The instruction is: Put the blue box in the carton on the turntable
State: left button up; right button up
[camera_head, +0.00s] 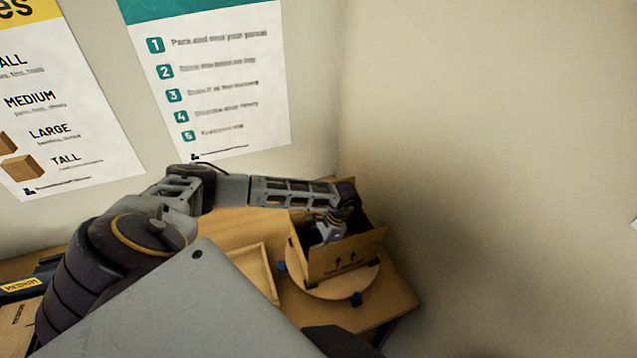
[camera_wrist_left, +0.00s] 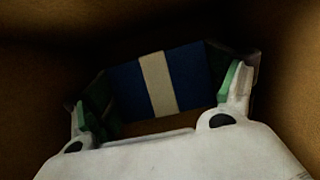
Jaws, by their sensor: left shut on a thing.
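The open carton (camera_head: 348,260) stands on the round wooden turntable (camera_head: 328,289), flaps up, near the right end of the table. My left arm reaches over from the left, and my left gripper (camera_head: 327,230) points down into the carton's opening. In the left wrist view the blue box (camera_wrist_left: 190,78), with a cream band around it, sits between the green-padded fingers of my left gripper (camera_wrist_left: 158,98), which is shut on it. Brown carton walls surround it; whether the box touches the carton floor is too dark to tell. My right gripper is not in view.
A shallow wooden tray (camera_head: 262,275) lies left of the turntable. Dark bins with a yellow MEDIUM label (camera_head: 20,285) stand at the far left. Walls rise close behind and to the right.

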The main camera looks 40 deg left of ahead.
pick_arm(q)
jog(key=shift+f, duration=0.15)
jog(key=o, duration=0.9)
jog(key=shift+r, duration=0.2)
jog(key=shift+b+v, duration=1.3)
jog(key=shift+v, duration=4.65)
